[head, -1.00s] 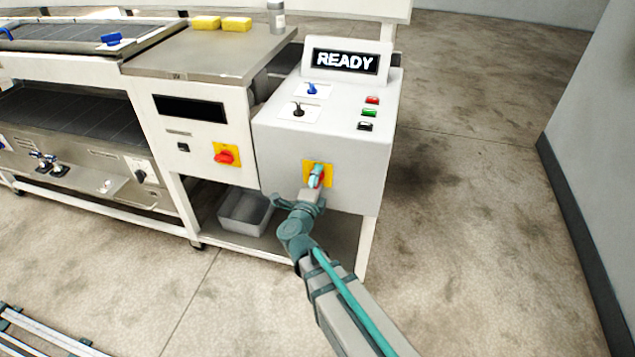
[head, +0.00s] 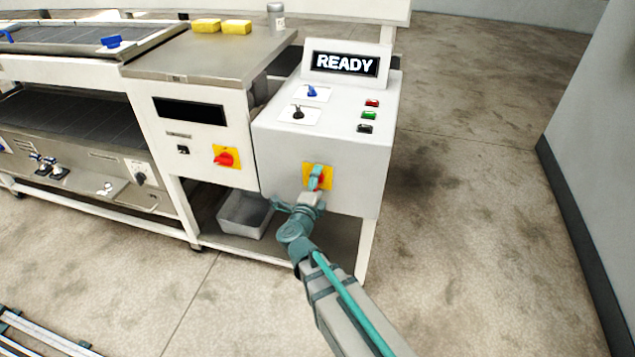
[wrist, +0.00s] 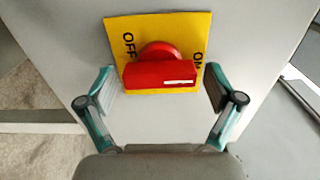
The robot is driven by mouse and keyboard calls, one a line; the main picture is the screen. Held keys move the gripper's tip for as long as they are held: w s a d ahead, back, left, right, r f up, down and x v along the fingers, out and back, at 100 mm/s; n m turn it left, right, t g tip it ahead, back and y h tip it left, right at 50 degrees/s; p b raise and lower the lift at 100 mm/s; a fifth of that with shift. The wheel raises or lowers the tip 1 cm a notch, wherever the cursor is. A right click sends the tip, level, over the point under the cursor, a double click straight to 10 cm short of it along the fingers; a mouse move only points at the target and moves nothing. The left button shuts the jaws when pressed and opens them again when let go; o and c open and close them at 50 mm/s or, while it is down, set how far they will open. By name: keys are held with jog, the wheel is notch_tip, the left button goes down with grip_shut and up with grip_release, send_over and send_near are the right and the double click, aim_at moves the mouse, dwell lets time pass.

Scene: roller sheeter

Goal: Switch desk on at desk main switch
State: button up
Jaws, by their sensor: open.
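The desk main switch is a red rotary knob (wrist: 160,72) on a yellow plate (wrist: 125,30), on the front of the grey control desk (head: 285,150). In the wrist view its bar lies nearly level, with a white mark toward its right end. OFF is printed on the left of the plate and ON on the right. My gripper (wrist: 159,80) is open, one finger on each side of the knob, with gaps to both. In the head view my gripper (head: 316,180) partly covers the switch.
The desk's display (head: 345,63) reads READY. Blue and black knobs (head: 298,113) and red, green and black buttons (head: 369,113) sit on its top. Another red switch (head: 225,158) on yellow is on the machine at left. A grey bin (head: 243,215) stands below. Floor at right is clear.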

jog(key=v, duration=0.7)
jog(key=shift+s, duration=0.2)
dwell(0.5)
